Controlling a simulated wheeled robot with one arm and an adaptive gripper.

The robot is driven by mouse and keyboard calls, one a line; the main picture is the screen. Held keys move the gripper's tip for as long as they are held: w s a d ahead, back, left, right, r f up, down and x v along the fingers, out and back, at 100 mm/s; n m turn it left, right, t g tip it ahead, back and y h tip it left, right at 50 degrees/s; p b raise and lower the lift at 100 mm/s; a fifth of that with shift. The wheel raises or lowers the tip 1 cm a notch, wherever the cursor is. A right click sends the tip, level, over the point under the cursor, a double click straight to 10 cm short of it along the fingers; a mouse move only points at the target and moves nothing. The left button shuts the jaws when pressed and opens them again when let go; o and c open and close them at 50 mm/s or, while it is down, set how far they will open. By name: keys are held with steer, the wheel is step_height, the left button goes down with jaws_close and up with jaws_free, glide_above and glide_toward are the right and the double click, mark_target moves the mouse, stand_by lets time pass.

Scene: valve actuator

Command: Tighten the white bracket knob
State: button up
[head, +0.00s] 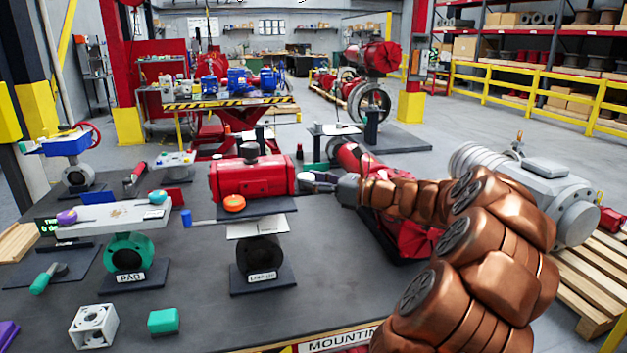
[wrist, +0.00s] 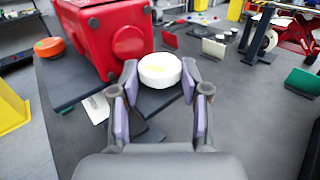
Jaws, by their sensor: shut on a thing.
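The white bracket knob (wrist: 160,66) is a round white disc with a small yellow mark. It sits between the two fingers of my gripper (wrist: 159,78) in the wrist view, beside the red actuator (wrist: 95,35). My gripper is shut on the knob, one finger on each side. In the head view my gripper (head: 325,183) reaches in from the right to the right end of the red actuator (head: 240,182). The knob (head: 307,176) shows only as a small pale patch there, partly hidden by the fingers. The actuator stands on a dark bracket above a black valve (head: 261,262).
An orange knob (head: 235,203) is in front of the actuator. A teal valve (head: 128,256) with a pale plate stands to the left. A white cube part (head: 93,326) and a green block (head: 163,321) lie near the front. The front middle of the table is clear.

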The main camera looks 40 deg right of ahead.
steer(key=shift+s+a+r+m+t+h+b, duration=0.1)
steer(key=shift+m+t+h+b, duration=0.15)
steer(key=shift+m+h, duration=0.45)
steer(key=shift+r+m+t+h+b, duration=0.15)
steer(key=shift+m+h+b, duration=0.2)
steer(key=shift+h, duration=0.65)
steer(key=shift+f, duration=0.15)
steer(key=o, duration=1.1)
steer(key=shift+f, duration=0.1)
steer(key=shift+o, duration=0.2)
steer(key=s+d, duration=0.1)
steer(key=s, duration=0.7)
